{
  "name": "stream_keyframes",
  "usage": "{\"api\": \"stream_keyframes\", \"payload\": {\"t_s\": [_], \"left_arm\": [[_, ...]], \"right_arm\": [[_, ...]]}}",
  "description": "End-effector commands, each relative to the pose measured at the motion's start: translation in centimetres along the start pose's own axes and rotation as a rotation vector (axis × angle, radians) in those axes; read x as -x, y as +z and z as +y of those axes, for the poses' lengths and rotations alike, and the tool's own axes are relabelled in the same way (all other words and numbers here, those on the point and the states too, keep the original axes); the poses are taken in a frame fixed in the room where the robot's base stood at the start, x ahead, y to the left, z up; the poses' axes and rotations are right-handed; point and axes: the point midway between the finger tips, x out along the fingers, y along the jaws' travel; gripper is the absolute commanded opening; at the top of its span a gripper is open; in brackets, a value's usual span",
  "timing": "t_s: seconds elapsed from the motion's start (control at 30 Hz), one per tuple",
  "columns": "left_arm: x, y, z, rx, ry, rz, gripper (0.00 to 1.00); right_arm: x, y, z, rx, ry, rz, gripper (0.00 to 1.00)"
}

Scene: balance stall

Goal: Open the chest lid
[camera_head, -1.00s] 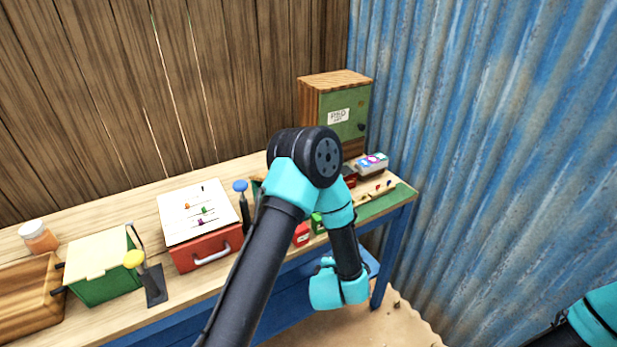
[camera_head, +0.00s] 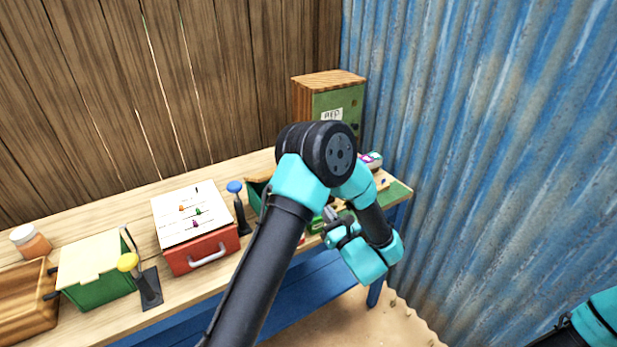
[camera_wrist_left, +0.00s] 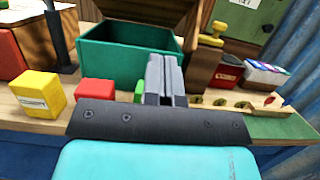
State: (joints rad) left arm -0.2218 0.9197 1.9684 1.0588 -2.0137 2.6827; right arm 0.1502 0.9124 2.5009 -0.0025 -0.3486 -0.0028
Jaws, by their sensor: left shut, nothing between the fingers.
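A green box (camera_wrist_left: 95,55) with an open top and dark inside stands on the bench in the left wrist view; I take it for the chest. My left gripper (camera_wrist_left: 165,72) is shut and empty, in front of the box's right part in the wrist view. It also shows in the head view (camera_head: 341,222), by the bench's front edge. My right gripper is out of view.
A yellow cube (camera_wrist_left: 38,92) and a red cube (camera_wrist_left: 95,91) stand before the green box. A blue-knobbed lever (camera_head: 236,188) and red drawer box (camera_head: 200,252) are left. A cabinet (camera_head: 340,100) stands at the back.

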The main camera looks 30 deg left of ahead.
Motion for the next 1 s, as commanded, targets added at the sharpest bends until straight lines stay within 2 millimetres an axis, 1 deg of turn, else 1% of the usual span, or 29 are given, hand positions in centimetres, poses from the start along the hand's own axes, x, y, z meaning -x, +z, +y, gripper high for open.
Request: {"api": "stream_keyframes", "payload": {"t_s": [0.27, 0.37, 0.47, 0.67, 1.0], "left_arm": [[-0.1, -0.1, 0.0, -0.003, -0.003, 0.002, 0.0], [-0.6, -0.1, 0.0, -0.003, -0.002, 0.002, 0.0], [-1.6, -0.1, 0.0, -0.003, -0.001, 0.001, 0.0], [-4.5, -0.1, 0.0, -0.003, -0.001, 0.0, 0.0], [-10.4, 0.0, 0.0, -0.003, 0.0, -0.002, 0.0]], "right_arm": [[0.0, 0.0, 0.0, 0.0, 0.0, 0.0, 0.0], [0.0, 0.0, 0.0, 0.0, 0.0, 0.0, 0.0], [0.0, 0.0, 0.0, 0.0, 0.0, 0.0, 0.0], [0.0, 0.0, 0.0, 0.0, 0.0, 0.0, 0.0], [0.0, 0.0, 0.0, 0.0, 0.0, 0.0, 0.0]]}}
